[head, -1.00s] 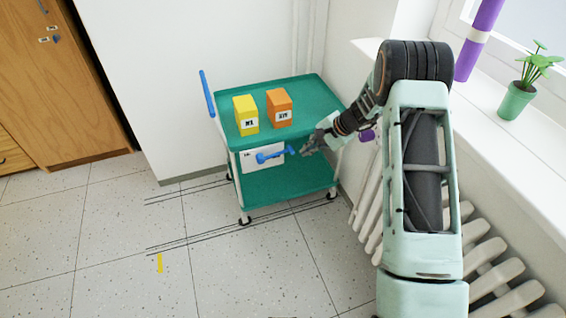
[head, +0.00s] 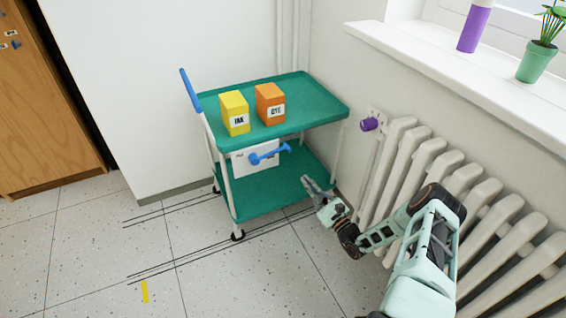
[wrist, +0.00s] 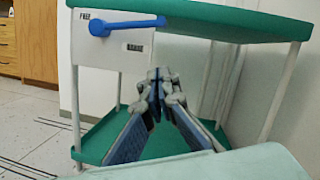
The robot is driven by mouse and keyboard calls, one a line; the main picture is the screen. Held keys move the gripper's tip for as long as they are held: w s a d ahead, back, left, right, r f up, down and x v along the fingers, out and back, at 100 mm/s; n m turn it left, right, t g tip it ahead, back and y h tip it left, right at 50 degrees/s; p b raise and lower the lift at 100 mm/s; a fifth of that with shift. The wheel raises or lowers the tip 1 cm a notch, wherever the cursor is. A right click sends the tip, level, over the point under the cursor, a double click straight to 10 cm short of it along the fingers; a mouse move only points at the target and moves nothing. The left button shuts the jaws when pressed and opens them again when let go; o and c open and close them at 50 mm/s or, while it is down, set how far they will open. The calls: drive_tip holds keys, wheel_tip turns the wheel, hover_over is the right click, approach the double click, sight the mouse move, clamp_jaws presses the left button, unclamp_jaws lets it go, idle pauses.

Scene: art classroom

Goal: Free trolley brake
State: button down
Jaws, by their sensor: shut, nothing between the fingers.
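The trolley (head: 312,97) is green with two shelves, white posts and a blue push handle (head: 190,91). A white panel (head: 240,163) hangs under its top shelf. On it is a blue brake lever (head: 270,154), lying nearly level with its round end at the left; it also shows in the wrist view (wrist: 128,24). That view reads "FREE" above left of the lever and a label like "BRAKE" below it. My gripper (head: 307,182) is shut and empty, below and right of the lever, apart from it, near the lower shelf. Its fingers meet in the wrist view (wrist: 160,78).
A yellow box (head: 235,113) and an orange box (head: 270,104) stand on the top shelf. A radiator (head: 430,160) with a purple knob (head: 370,124) runs along the right wall beside my arm. Floor lines lead left from the trolley; a yellow mark (head: 145,291) lies nearby.

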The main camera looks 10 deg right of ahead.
drive_tip(key=shift+d+f+m+t+h, duration=0.3)
drive_tip(key=shift+d+m+t+h, duration=0.1)
drive_tip(key=shift+d+m+h, duration=0.25)
drive_tip(key=w+a+r+b, duration=0.3)
drive_tip(key=w+a+r, duration=0.2)
drive_tip(key=w, duration=0.3)
drive_tip(key=shift+w+a+r, duration=0.15)
drive_tip(key=shift+w+r, duration=0.1)
drive_tip(key=shift+r, duration=0.3)
drive_tip(key=shift+y, duration=0.25)
